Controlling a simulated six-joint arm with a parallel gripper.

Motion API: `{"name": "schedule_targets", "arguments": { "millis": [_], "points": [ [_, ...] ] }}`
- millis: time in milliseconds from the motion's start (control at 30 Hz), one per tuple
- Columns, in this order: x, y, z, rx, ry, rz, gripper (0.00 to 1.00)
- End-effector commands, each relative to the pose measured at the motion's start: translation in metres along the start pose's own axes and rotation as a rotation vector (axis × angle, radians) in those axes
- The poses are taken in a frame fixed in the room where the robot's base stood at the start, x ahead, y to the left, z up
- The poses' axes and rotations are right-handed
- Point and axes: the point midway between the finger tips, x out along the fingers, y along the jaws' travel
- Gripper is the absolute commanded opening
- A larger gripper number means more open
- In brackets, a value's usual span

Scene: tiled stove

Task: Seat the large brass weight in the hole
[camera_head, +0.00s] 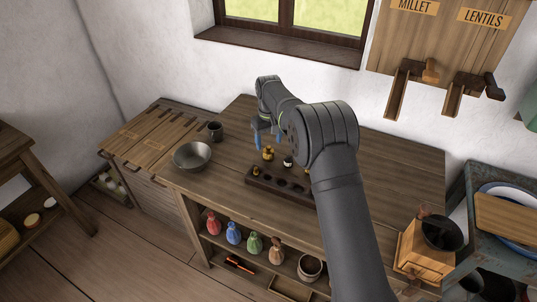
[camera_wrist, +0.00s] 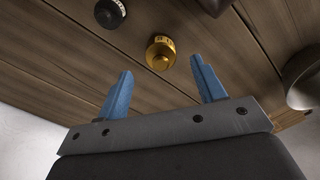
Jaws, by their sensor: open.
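The large brass weight (camera_head: 268,153) stands on the wooden table just behind a dark block with holes (camera_head: 285,187). In the wrist view the brass weight (camera_wrist: 161,53) lies ahead of and between my two blue fingers, apart from both. My gripper (camera_head: 265,134) is open and empty, above and slightly behind the weight; its blue fingertips also show in the wrist view (camera_wrist: 160,70). A smaller brass piece (camera_head: 255,170) sits at the block's left end. Several round holes in the block look dark and empty; my arm hides its right end.
A dark-and-pale weight (camera_head: 288,161) stands close to the right of the brass one. A metal bowl (camera_head: 192,155) and a dark mug (camera_head: 215,131) stand to the left. A wooden grinder (camera_head: 427,249) is at the front right. The table's back right is clear.

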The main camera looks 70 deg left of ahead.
Motion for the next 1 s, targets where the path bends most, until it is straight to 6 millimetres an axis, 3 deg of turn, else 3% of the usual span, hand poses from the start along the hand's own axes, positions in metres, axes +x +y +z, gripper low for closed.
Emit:
{"name": "schedule_targets", "arguments": {
  "millis": [233,533,767,1000],
  "points": [
    [0.014,-0.001,0.001,0.0,-0.002,-0.001,0.63],
    [0.055,-0.001,0.001,0.001,-0.001,0.0,0.63],
    [0.057,-0.001,0.001,0.001,0.001,0.0,0.63],
    [0.057,-0.001,0.001,0.001,0.001,0.0,0.16]
  ]
}}
